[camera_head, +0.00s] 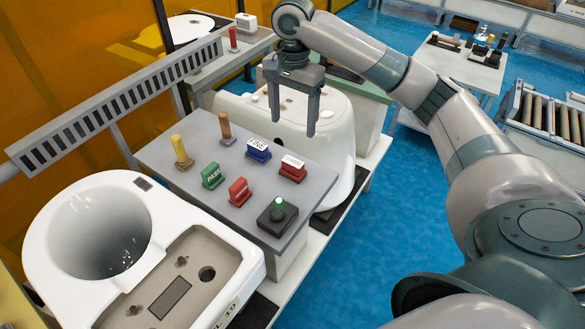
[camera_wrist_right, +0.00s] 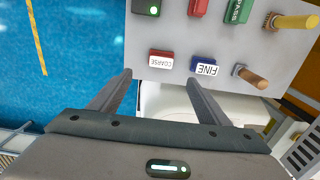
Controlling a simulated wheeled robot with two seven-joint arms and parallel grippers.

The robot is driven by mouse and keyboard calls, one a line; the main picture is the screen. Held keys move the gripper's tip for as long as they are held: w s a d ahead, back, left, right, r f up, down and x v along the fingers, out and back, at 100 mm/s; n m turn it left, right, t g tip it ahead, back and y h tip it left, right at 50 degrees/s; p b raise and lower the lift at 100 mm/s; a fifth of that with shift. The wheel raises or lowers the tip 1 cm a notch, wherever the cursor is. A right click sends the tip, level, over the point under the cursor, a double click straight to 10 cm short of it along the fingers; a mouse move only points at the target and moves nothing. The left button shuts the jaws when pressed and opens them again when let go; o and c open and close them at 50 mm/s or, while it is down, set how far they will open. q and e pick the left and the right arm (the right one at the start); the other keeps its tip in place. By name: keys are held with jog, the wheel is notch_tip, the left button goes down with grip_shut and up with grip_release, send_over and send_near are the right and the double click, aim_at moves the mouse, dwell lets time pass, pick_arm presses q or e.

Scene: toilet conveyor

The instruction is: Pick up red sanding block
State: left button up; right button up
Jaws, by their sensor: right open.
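The red sanding block (camera_head: 292,169) stands on the grey tabletop near its right edge. Its white label reads COARSE in the right wrist view (camera_wrist_right: 161,55). My right gripper (camera_head: 292,124) is open and empty above and behind the block, fingers pointing down. In the right wrist view the block appears just beyond the gap between the fingertips (camera_wrist_right: 159,77), apart from both. My left gripper is not in view.
The blue FINE block (camera_head: 258,151) stands beside the red one. A green PASS stamp (camera_head: 212,176), another red stamp (camera_head: 239,192), a green-button box (camera_head: 277,216) and two upright-handled tools share the tabletop (camera_head: 185,200). White toilet bodies stand in front and behind.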

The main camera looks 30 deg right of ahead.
jog(key=p, duration=0.2)
send_over(293, 161)
jog(key=f, duration=1)
jog(key=shift+s+a+f, duration=0.2)
jog(key=shift+s+f, duration=0.05)
jog(key=shift+f, duration=0.05)
jog(key=shift+w+d+f+p, duration=0.1)
jog(key=shift+f+p, duration=0.3)
jog(key=shift+f, duration=0.1)
notch_tip(293, 161, down, 3)
jog(key=shift+w+d+f+p, duration=0.1)
jog(key=shift+w+p, duration=0.05)
jog(key=shift+p, duration=0.4)
jog(key=shift+f, duration=0.5)
jog(key=c, duration=1.2)
